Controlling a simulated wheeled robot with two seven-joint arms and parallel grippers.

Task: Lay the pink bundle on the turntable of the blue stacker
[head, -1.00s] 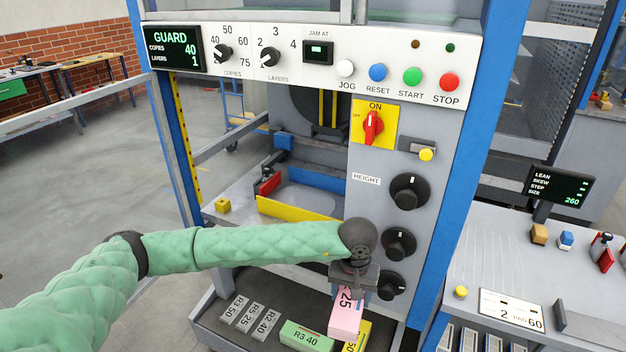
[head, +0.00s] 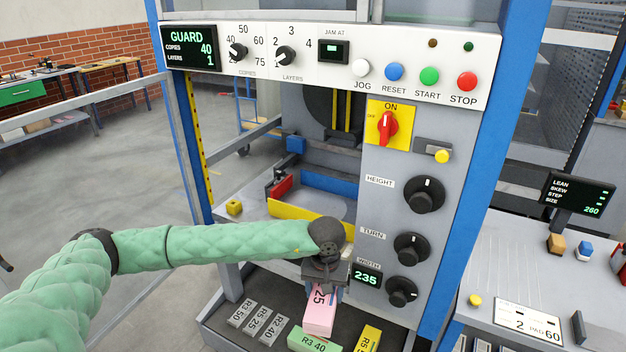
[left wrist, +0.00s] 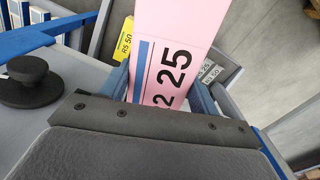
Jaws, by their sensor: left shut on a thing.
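The pink bundle (head: 320,312), marked with a 25, hangs from my left gripper (head: 325,286) above the dark shelf at the foot of the blue stacker (head: 466,180). The left gripper is shut on its upper end. In the left wrist view the pink bundle (left wrist: 175,50) sits between the two blue fingers of the left gripper (left wrist: 165,95). The turntable (head: 318,204) shows inside the stacker's opening, behind a yellow bar and beyond my left gripper; it looks bare, but part of it is hidden. My right gripper is not in view.
The dark shelf (head: 232,335) holds grey blocks (head: 257,320), a green block (head: 313,341) and a yellow block (head: 367,340). The panel with knobs (head: 424,194) stands just right of my gripper. A yellow bar (head: 300,218) and a red-ended part (head: 282,186) edge the opening.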

